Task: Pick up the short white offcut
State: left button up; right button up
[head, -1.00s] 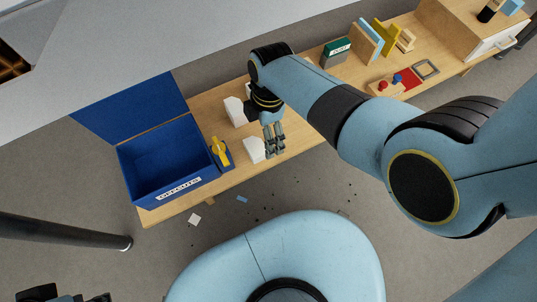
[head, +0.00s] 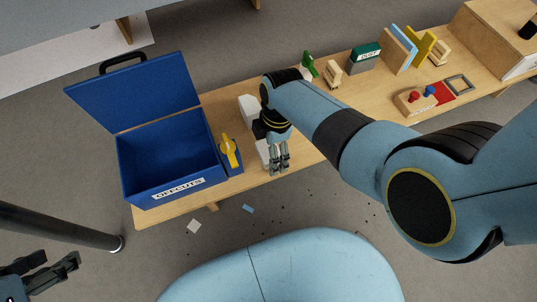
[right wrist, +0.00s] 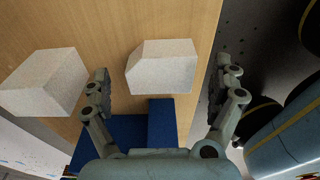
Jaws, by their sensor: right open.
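Two white offcuts stand on the wooden bench. The smaller-looking one, near the front edge (head: 263,151), is partly hidden by my right gripper (head: 279,170) in the head view. In the right wrist view this offcut (right wrist: 160,67) appears between the two open fingers of my right gripper (right wrist: 161,80), with gaps at both sides. The other, larger-looking white offcut (head: 248,106) stands farther back; it also shows in the right wrist view (right wrist: 42,82), outside the left finger. My left gripper (head: 46,270) is empty at the lower left, fingers apart, away from the bench.
An open blue bin labelled OFFCUTS (head: 178,188) stands left of the offcuts. A small blue holder with a yellow object (head: 229,152) is beside it. Books (head: 405,48) and small items stand along the bench's right. Scraps (head: 194,226) lie on the floor.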

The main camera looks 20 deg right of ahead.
jog(key=shift+f, duration=0.5)
pick_arm(q)
jog(key=shift+w+f+t, duration=0.25)
jog(key=shift+f+t, duration=0.25)
jog(key=shift+f, duration=0.15)
pick_arm(e)
jog(key=shift+c, duration=0.4)
jog(key=c, duration=0.7)
jog(key=shift+r, duration=0.15)
